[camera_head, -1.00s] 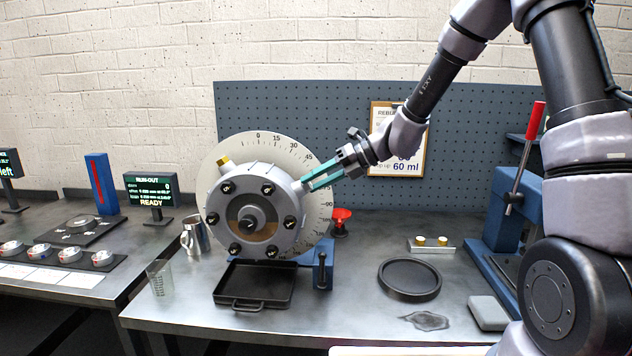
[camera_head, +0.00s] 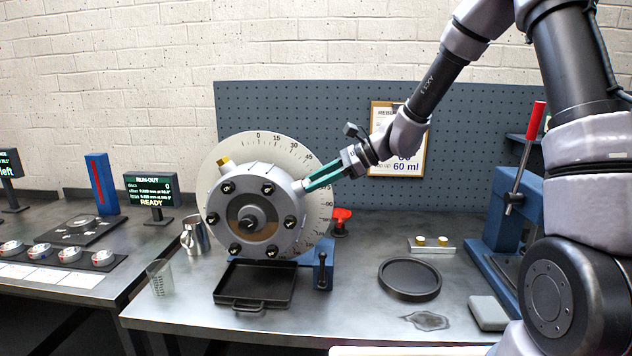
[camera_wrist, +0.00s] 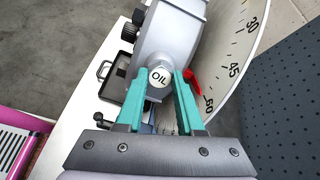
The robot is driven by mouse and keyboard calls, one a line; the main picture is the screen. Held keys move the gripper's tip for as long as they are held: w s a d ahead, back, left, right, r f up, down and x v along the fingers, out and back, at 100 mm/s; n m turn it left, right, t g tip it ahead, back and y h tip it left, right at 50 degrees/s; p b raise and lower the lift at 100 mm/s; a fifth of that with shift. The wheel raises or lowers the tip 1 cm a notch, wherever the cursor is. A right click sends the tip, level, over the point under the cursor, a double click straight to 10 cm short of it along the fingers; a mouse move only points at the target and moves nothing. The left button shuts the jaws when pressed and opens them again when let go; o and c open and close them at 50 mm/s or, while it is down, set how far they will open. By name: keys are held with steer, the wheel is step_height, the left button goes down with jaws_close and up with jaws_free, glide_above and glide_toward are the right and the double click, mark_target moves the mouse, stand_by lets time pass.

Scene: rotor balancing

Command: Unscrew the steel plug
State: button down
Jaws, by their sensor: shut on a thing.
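The grey round rotor housing (camera_head: 246,182) stands on the bench with black bolts around its face and a dial plate behind it. The steel plug sits on its upper right rim. In the wrist view the plug (camera_wrist: 160,77) is a pale cap marked "OIL". My gripper (camera_head: 307,184) reaches it from the upper right, and its teal fingers are shut on the plug. In the wrist view my gripper (camera_wrist: 162,84) has one finger on each side of the cap. The plug looks seated against the housing. A brass plug (camera_head: 222,161) is on the upper left rim.
A black drip tray (camera_head: 255,303) lies below the housing. A round black dish (camera_head: 409,292) and a small plate with brass pieces (camera_head: 431,250) are farther right. A metal jug (camera_head: 194,238) stands on the left.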

steer(key=shift+n, duration=1.4)
steer(key=shift+d+n, duration=0.1)
steer(key=shift+n, duration=9.1)
steer(key=n, duration=1.8)
